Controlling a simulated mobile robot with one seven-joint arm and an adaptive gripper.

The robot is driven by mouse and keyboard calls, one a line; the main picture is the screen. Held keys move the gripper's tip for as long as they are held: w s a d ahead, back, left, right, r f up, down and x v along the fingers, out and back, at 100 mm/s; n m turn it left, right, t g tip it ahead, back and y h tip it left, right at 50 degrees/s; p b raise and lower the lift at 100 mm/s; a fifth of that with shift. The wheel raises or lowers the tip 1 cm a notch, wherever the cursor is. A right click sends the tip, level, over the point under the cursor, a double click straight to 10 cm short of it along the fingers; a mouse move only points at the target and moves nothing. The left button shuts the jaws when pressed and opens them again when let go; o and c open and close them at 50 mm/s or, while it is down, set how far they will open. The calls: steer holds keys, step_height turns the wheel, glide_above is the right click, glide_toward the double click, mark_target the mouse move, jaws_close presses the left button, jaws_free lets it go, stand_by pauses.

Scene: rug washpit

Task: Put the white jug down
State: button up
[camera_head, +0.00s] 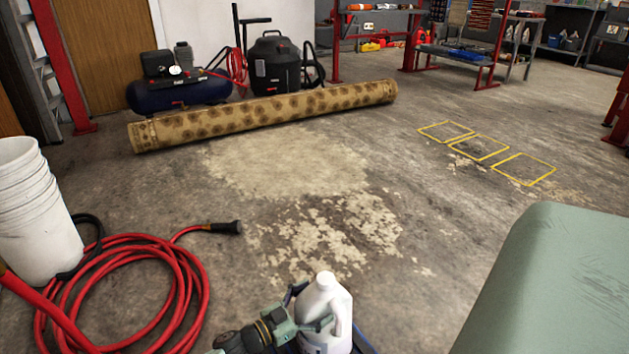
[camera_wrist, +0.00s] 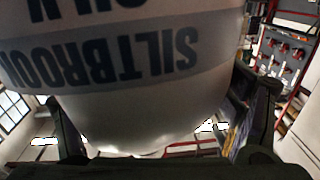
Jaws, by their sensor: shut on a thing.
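The white jug (camera_head: 326,306) is at the bottom centre of the head view, upright or nearly so, with its cap up. My gripper (camera_head: 297,329) is shut on it from the left side. In the wrist view the jug (camera_wrist: 140,115) fills the middle, with grey label bands and large dark letters upside down. The gripper's dark fingers stand on both sides of it. The jug's base is cut off in the head view, so I cannot tell what is under it.
A red hose (camera_head: 120,265) lies coiled at left beside stacked white buckets (camera_head: 35,215). A rolled rug (camera_head: 265,112) lies across the back. Three yellow outlined squares (camera_head: 480,149) mark the floor at right. A green rounded surface (camera_head: 560,285) fills the lower right. The middle floor is clear.

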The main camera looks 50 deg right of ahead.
steer(key=shift+r, duration=0.2)
steer(key=o, duration=1.8)
steer(key=shift+f, duration=0.15)
steer(key=p+v, duration=0.1)
steer(key=v, duration=1.1)
steer(key=shift+p, duration=0.3)
